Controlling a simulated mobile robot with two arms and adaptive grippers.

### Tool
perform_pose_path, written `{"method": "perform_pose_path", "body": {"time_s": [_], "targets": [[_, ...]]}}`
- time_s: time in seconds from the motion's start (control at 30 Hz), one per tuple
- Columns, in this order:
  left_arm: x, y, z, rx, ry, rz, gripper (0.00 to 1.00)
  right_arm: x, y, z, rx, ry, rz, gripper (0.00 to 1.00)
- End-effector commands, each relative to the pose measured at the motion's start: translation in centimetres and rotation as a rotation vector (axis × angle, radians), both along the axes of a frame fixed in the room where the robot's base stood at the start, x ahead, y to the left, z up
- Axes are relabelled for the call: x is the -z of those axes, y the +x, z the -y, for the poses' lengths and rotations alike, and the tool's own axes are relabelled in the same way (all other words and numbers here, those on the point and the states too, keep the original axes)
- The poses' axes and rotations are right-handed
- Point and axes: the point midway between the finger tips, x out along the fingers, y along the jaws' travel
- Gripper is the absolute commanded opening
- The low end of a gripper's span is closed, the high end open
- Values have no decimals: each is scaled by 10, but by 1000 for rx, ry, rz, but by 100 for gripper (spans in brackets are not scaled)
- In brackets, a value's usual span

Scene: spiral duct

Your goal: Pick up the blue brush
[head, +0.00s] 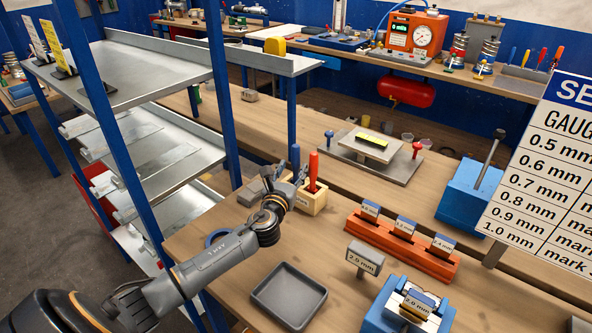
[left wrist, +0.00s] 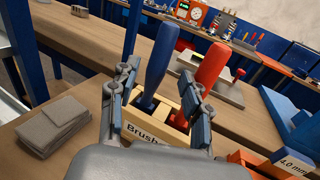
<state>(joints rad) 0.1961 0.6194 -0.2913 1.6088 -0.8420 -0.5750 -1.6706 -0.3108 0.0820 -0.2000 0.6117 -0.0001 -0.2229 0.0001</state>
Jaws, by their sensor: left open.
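The blue brush (head: 295,158) stands upright, handle up, in a wooden holder (head: 315,205) near the middle of the bench. In the left wrist view the blue brush (left wrist: 159,58) rises between the two fingers, slightly tilted, in the holder labelled "Brush" (left wrist: 143,134). A red brush (head: 313,168) stands beside it on the right; in the wrist view its handle (left wrist: 211,66) is just beyond the right finger. My left gripper (head: 290,178) is open at the holder; in the wrist view its fingers (left wrist: 160,92) are apart. I cannot tell whether they touch the handle.
Grey folded cloths or pads (left wrist: 52,124) lie left of the holder. A grey tray (head: 289,296), an orange gauge rack (head: 403,248) and a blue fixture (head: 380,312) stand in front and to the right. A blue-posted shelf rack (head: 221,90) is at the left.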

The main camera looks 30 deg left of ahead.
Motion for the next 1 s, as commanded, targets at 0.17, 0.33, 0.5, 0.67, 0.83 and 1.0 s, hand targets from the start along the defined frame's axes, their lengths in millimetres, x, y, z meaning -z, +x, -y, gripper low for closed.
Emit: {"method": "perform_pose_path", "body": {"time_s": [0.17, 0.33, 0.5, 0.67, 0.83, 1.0], "targets": [[-6, 19, -8, -3, -3, 1, 48, -10, 21, -1, 0, 3, 32, 0], [-4, 40, -15, -3, -3, 1, 48, -11, 22, -2, 1, 4, 35, 0], [-4, 48, -17, 0, -2, 1, 48, -10, 18, -1, 1, 3, 29, 0], [-4, 48, -17, 0, -1, 0, 48, -10, 14, -1, 1, 3, 23, 0], [-4, 48, -18, 0, -2, 1, 19, -10, 11, -2, 1, 3, 18, 0], [-4, 48, -18, 0, -1, 0, 0, -10, 11, -3, 1, 4, 18, 0]]}}
